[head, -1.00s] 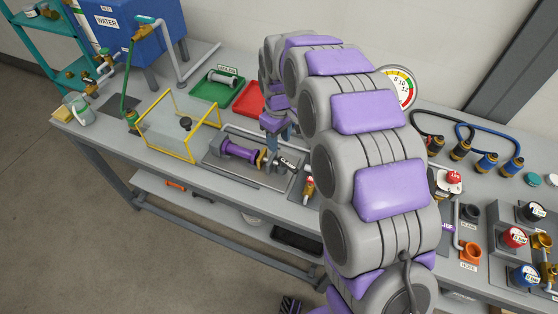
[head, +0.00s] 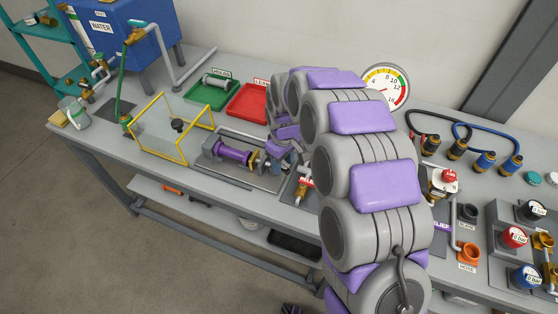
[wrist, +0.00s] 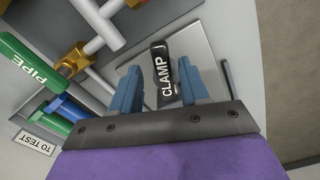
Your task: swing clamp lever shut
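The clamp lever (wrist: 160,75) is a black handle marked CLAMP, seen in the wrist view over a grey plate. My gripper (wrist: 155,85) has two blue fingers, apart, one on each side of the lever. The right finger looks close to the lever; a gap shows at the left. I cannot tell if either touches. In the head view my gripper (head: 278,150) is at the right end of the clamp fixture, which holds a purple cylinder (head: 232,152). My gripper and arm hide the lever there.
A yellow-framed clear guard (head: 172,130) stands left of the fixture. Green (head: 212,93) and red (head: 248,103) trays lie behind. A brass valve with a red tag (head: 303,190) stands close on the right. A green PIPE handle (wrist: 22,62) is at the left in the wrist view.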

